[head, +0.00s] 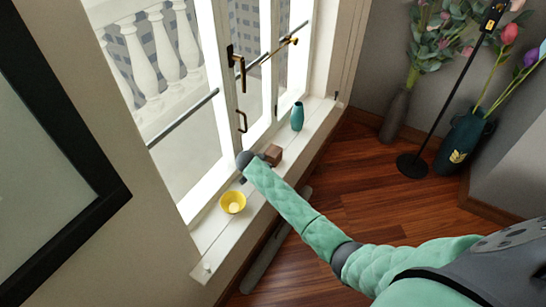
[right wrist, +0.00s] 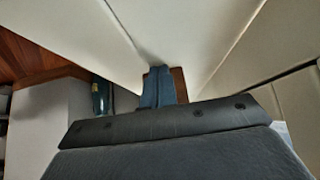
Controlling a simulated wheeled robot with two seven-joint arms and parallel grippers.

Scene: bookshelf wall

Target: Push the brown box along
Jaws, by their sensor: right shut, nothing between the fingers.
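The small brown box (head: 273,155) sits on the white windowsill (head: 313,130) in the head view. My right gripper (head: 262,158) is at the box's left side, close against it; I cannot tell whether they touch. In the right wrist view the shut, empty fingers (right wrist: 158,88) show in front of the box (right wrist: 180,84), covering much of it. My left gripper is in neither view.
A yellow bowl (head: 232,203) stands on the sill nearer me. A teal vase (head: 297,116) stands farther along the sill, with a clear gap between it and the box. Window frames and handles (head: 237,65) border the sill's left.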

